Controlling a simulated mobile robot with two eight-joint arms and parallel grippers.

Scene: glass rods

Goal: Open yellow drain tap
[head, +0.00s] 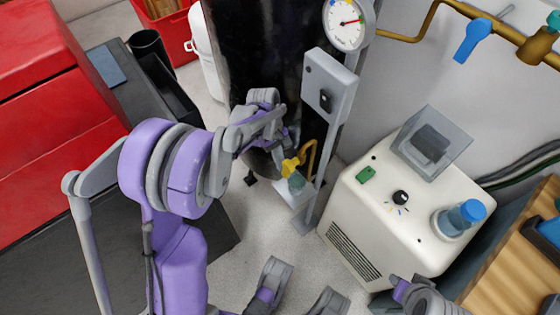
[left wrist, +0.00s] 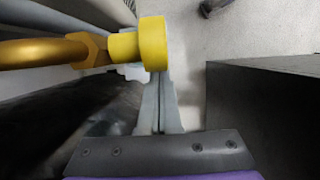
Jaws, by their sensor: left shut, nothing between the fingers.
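The yellow drain tap (head: 289,167) sits low at the foot of the black tank, at the end of a brass pipe. In the left wrist view the yellow tap (left wrist: 153,43) shows large, with its round end at the tips of my left gripper's fingers. My left gripper (head: 292,147) reaches in from the left, just above the tap in the head view. Its fingers (left wrist: 158,85) are shut together with nothing between them. They overlap the tap's lower edge in view; I cannot tell whether they touch it.
A small greenish vessel (head: 296,182) stands under the tap. The black tank (head: 260,45) and a grey post (head: 328,125) with a gauge (head: 348,22) stand close by. A cream machine (head: 378,230) is to the right; a dark box (left wrist: 265,110) is right in the wrist view.

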